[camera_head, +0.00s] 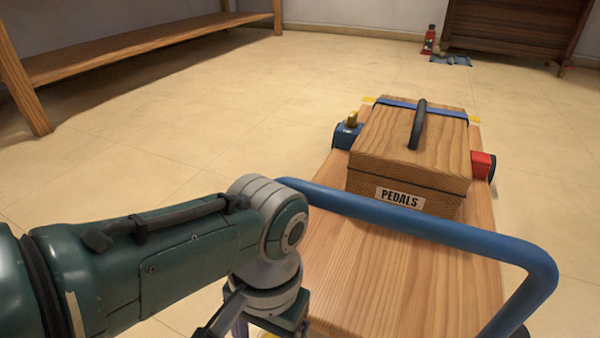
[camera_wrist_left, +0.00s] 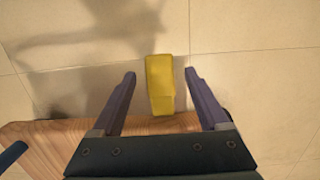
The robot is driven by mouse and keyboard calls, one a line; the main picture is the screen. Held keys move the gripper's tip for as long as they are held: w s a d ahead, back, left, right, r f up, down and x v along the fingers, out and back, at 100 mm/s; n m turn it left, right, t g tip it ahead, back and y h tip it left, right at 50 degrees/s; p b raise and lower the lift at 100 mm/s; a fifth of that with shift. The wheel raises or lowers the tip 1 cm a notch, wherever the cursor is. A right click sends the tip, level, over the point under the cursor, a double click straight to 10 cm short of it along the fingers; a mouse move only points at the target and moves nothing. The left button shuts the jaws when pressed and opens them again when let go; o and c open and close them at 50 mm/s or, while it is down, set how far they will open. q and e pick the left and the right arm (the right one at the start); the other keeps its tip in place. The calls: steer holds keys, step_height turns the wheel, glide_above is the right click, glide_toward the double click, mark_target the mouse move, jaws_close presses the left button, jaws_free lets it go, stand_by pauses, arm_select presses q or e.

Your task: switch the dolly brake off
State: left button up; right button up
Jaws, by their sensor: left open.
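The wooden dolly (camera_head: 400,265) stands on the tiled floor with its blue push handle (camera_head: 430,229) toward me. In the left wrist view, a yellow block-like piece (camera_wrist_left: 160,95), which looks like the brake pedal, sticks out past the dolly's wooden edge (camera_wrist_left: 40,140). My left gripper (camera_wrist_left: 160,73) is open, with one purple finger on each side of the yellow piece and a gap on both sides. I cannot tell its height relative to the fingers. In the head view my left arm hides this piece and most of the gripper. My right gripper is not in view.
A wooden box labelled PEDALS (camera_head: 412,160) is strapped on the dolly. A blue part with a brass knob (camera_head: 347,134) and a red part (camera_head: 482,165) flank it. A wooden bench (camera_head: 130,50) stands at the left. The floor between is clear.

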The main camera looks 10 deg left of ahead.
arm_select(q)
steer(key=shift+r+p, duration=0.45)
steer(key=shift+r, duration=0.05)
step_height(320, 180, up, 9)
steer(key=w+p, duration=0.1)
steer(key=p, duration=0.6)
steer(key=shift+d, duration=0.2)
steer(key=shift+f, duration=0.1)
steer(key=shift+p, duration=0.3)
